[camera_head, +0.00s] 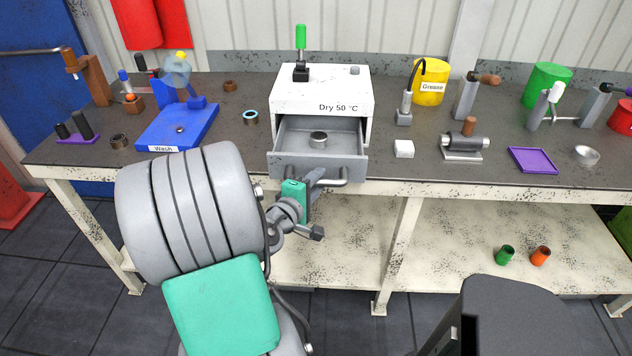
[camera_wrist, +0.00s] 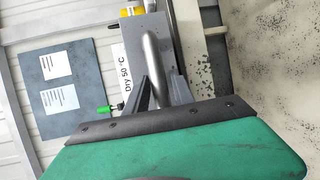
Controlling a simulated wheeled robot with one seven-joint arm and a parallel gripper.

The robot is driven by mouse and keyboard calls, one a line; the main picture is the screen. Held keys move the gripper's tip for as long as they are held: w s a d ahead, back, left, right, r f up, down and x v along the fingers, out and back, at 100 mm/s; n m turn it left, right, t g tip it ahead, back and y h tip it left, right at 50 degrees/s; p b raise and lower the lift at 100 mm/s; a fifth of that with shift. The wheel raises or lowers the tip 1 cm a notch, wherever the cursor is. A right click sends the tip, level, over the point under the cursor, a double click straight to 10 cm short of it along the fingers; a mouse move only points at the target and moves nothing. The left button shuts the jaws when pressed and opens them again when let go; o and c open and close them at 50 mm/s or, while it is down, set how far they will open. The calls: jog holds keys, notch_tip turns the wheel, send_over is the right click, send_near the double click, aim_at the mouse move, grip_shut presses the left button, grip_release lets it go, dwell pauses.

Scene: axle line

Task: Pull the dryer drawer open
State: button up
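The dryer (camera_head: 318,88) is a white box labelled "Dry 50 °C" on the bench. Its grey drawer (camera_head: 319,167) stands pulled out at the front, with a small metal ring (camera_head: 318,138) inside. The drawer's bar handle (camera_head: 335,183) is on its front face. My gripper (camera_head: 318,181) is at the handle, partly hiding it. In the wrist view, the handle bar (camera_wrist: 152,62) runs between the two fingers of my gripper (camera_wrist: 160,84), which stand apart with a gap visible beside the bar.
A blue wash stand (camera_head: 180,125) is left of the dryer, with a blue-lined ring (camera_head: 250,117) between. A white block (camera_head: 403,149), a metal fixture (camera_head: 465,146) and a purple tray (camera_head: 533,160) are to the right. Green (camera_head: 505,255) and orange (camera_head: 541,257) cups stand on the lower shelf.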

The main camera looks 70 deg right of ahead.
jog(key=shift+o, duration=1)
jog(key=shift+w, duration=0.1)
jog(key=shift+a, duration=0.15)
jog(key=v, duration=0.7)
jog(key=shift+a, duration=0.25)
jog(key=shift+r, duration=0.1)
